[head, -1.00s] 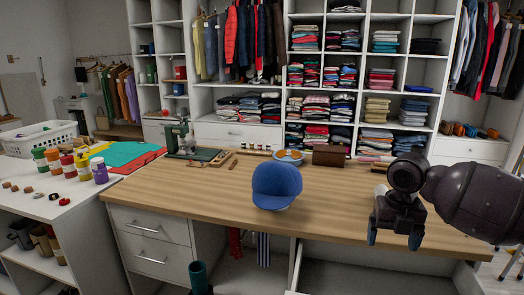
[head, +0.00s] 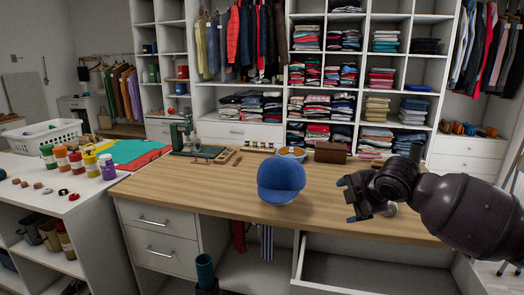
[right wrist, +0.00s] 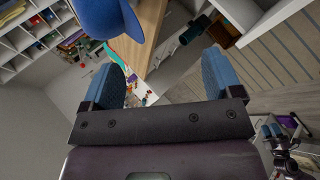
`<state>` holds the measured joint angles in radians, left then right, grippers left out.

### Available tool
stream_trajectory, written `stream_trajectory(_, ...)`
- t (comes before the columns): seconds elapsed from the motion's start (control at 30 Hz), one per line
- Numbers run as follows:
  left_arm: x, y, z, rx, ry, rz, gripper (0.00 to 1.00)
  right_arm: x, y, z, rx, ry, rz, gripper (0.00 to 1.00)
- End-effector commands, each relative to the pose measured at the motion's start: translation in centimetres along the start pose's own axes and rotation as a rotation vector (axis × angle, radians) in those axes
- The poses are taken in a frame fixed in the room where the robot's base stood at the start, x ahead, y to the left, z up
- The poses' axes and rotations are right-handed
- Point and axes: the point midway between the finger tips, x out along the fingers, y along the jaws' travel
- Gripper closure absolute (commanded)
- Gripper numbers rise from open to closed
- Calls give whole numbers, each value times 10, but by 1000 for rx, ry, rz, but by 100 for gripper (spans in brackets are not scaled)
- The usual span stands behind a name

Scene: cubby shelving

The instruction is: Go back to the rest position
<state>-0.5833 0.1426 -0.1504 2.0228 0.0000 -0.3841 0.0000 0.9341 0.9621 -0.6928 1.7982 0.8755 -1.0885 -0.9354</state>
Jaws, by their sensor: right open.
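My right gripper (head: 352,199) is in the head view at the right, over the wooden desk (head: 180,187). It is open and empty, with its blue-tipped fingers pointing left. In the right wrist view the two fingers (right wrist: 163,82) stand wide apart with nothing between them. A blue cap (head: 280,181) sits on the desk to the left of the right gripper, apart from it. The cap also shows at the top of the right wrist view (right wrist: 100,17).
An open drawer (head: 375,270) juts out below the desk at the right. A white side table with paint jars (head: 76,163) and a white basket (head: 45,140) stands left. Cubby shelves with folded clothes (head: 310,105) line the back. A bowl (head: 291,153) and brown box (head: 330,152) stand at the desk's rear.

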Motion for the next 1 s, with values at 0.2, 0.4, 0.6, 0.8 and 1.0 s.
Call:
stream_trajectory(0.2,0,0,1,0,-1,0,57,25,-24,-41,382,170,238,15)
stream_trajectory(0.4,0,0,1,1,-3,-1,57,34,-65,-56,675,303,361,15)
stream_trajectory(0.6,-1,-1,2,2,-4,-1,57,36,-118,-57,918,378,439,15)
stream_trajectory(0.8,-1,-1,2,2,-4,-1,57,34,-182,-50,1111,382,494,15)
stream_trajectory(1.0,-1,-1,2,3,-4,-1,57,27,-258,-37,1252,306,524,15)
